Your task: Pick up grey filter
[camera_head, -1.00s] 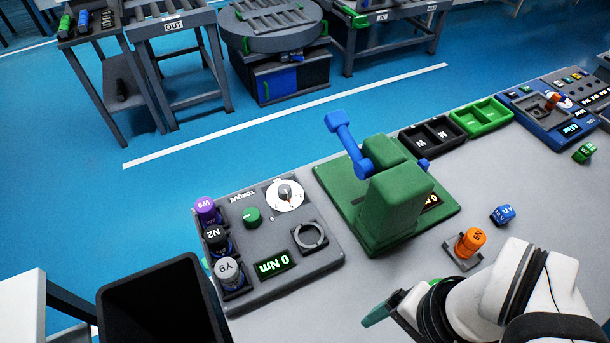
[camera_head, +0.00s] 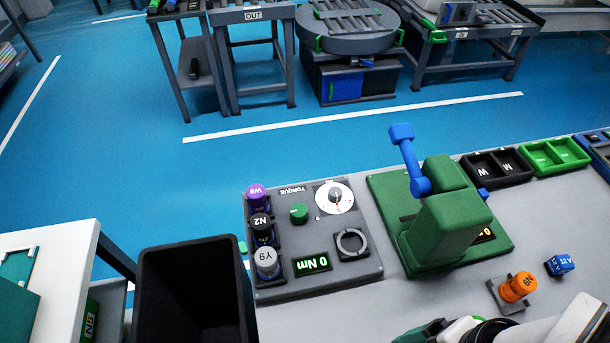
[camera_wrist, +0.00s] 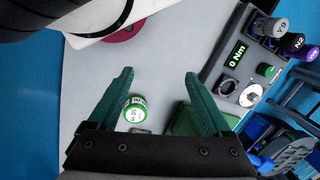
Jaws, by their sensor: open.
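The grey filter (camera_head: 267,262), marked Y9, stands upright in the front slot of a rack on the left side of the torque panel (camera_head: 329,284). It also shows at the upper right of the wrist view (camera_wrist: 273,27). A black filter (camera_head: 261,228) marked N2 and a purple one (camera_head: 257,196) marked W9 stand behind it. My gripper (camera_wrist: 158,84) is open and empty, with two green fingers. In the head view only a part of it shows at the bottom edge, right of and apart from the grey filter.
A black bin (camera_head: 192,250) stands left of the panel. A green press (camera_head: 448,225) with a blue lever stands to the right. An orange filter (camera_head: 518,287) and a blue one (camera_head: 560,265) are further right. A green-and-white cylinder (camera_wrist: 134,112) is near the left finger.

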